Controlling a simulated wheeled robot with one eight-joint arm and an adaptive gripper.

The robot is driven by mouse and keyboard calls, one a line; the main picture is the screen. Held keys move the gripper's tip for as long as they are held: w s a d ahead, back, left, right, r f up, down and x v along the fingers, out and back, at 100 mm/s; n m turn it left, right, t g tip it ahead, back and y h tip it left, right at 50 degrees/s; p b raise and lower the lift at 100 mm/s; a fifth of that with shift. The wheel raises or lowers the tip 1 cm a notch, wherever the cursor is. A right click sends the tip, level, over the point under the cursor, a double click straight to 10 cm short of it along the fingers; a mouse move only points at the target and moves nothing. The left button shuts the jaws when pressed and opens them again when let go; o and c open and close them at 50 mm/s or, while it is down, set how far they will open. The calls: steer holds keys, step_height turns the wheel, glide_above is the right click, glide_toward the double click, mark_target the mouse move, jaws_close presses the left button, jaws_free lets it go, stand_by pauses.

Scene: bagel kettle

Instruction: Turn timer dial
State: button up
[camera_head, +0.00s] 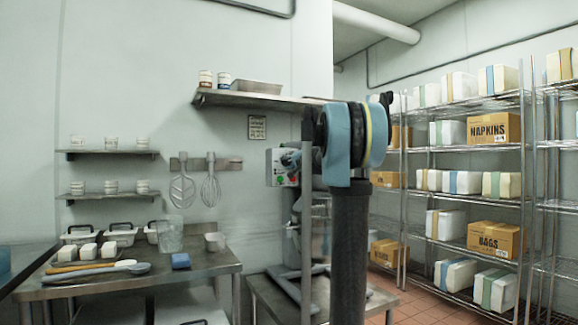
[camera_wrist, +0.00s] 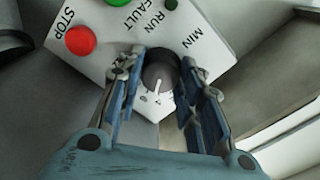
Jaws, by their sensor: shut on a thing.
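The timer dial (camera_wrist: 160,73) is a dark round knob with a pale pointer, on a light control panel (camera_wrist: 113,42) in the wrist view. The panel has a red STOP button (camera_wrist: 81,40), a green button (camera_wrist: 118,2) and the words RUN, FAULT and MIN. My gripper (camera_wrist: 160,88) has one finger on each side of the dial and is shut on it. In the head view the control box (camera_head: 281,166) is on the wall side, partly behind my arm. The dial and the fingertips cannot be made out clearly there.
A steel table (camera_head: 135,274) with utensils and tubs stands at the left. A wall shelf (camera_head: 255,99) is above the control box. Wire racks (camera_head: 525,180) with boxes stand at the right. Tiled floor shows in front of the racks.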

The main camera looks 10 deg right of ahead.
steer(key=m, duration=0.6)
steer(key=shift+w+r+m, duration=0.15)
steer(key=shift+w+m, duration=0.05)
steer(key=shift+m, duration=0.1)
steer(key=m, duration=0.5)
steer(key=shift+m, duration=0.3)
steer(key=o, duration=1.1)
steer(key=shift+w+f, duration=0.25)
steer(key=shift+w, duration=0.05)
steer(key=shift+s, duration=0.2)
steer(key=shift+s, duration=0.1)
